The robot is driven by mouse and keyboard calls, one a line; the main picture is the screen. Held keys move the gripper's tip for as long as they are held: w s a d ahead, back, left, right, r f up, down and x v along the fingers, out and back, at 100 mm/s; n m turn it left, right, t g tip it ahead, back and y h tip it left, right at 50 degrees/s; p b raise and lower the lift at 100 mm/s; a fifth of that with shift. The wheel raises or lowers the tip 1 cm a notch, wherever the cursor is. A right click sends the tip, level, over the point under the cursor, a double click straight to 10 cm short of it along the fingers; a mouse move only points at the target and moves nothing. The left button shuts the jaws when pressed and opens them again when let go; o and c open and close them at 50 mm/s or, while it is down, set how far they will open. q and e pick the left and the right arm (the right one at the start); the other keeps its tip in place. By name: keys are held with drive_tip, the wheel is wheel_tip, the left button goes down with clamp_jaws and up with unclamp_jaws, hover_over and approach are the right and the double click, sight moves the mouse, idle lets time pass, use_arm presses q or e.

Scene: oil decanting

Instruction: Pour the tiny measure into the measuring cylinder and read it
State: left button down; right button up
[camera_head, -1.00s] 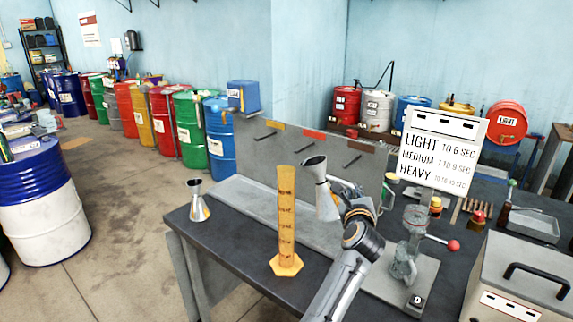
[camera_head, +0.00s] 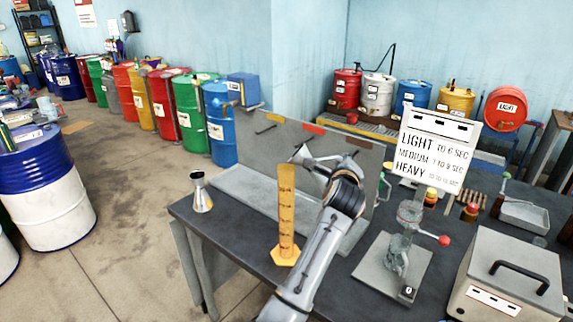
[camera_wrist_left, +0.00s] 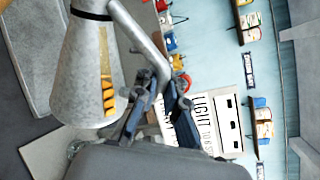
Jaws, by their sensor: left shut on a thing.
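The measuring cylinder (camera_head: 286,215) is tall, orange and graduated, and stands upright on its base near the bench's front edge. My left gripper (camera_head: 304,157) is beside its top in the head view, apparently just behind or to its right. In the left wrist view the gripper (camera_wrist_left: 157,88) is shut on the handle of a grey metal conical measure (camera_wrist_left: 78,72). A yellow striped patch shows on that measure's side. In the head view I cannot make out the held measure clearly. Liquid in either vessel cannot be seen. My right gripper is not in view.
Another metal conical measure (camera_head: 201,192) stands at the bench's left end. A grey upright panel (camera_head: 258,150) is behind the cylinder. A clear apparatus with a red knob (camera_head: 444,240), a lettered sign (camera_head: 435,150) and a grey box (camera_head: 510,272) crowd the right. Bench between measure and cylinder is clear.

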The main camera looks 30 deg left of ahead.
use_arm(q)
drive_tip(key=shift+r, duration=0.5)
drive_tip(key=shift+a+r+n, duration=0.15)
drive_tip(key=shift+r+n, duration=0.3)
drive_tip(key=shift+n, duration=0.05)
drive_tip(key=shift+a+r+n, duration=0.15)
drive_tip(key=shift+r+n, duration=0.15)
drive_tip(key=shift+r, duration=0.2)
drive_tip(key=shift+r+h, duration=0.1)
drive_tip(key=shift+h, duration=0.2)
drive_tip(key=shift+s+a+r+n, duration=0.1)
drive_tip(key=shift+a+r+n, duration=0.25)
drive_tip(key=shift+r, duration=0.2)
drive_tip(key=shift+s+a+r+n, duration=0.1)
drive_tip(key=shift+a+r+n, duration=0.1)
drive_tip(key=shift+r+n, duration=0.3)
idle(5.2)
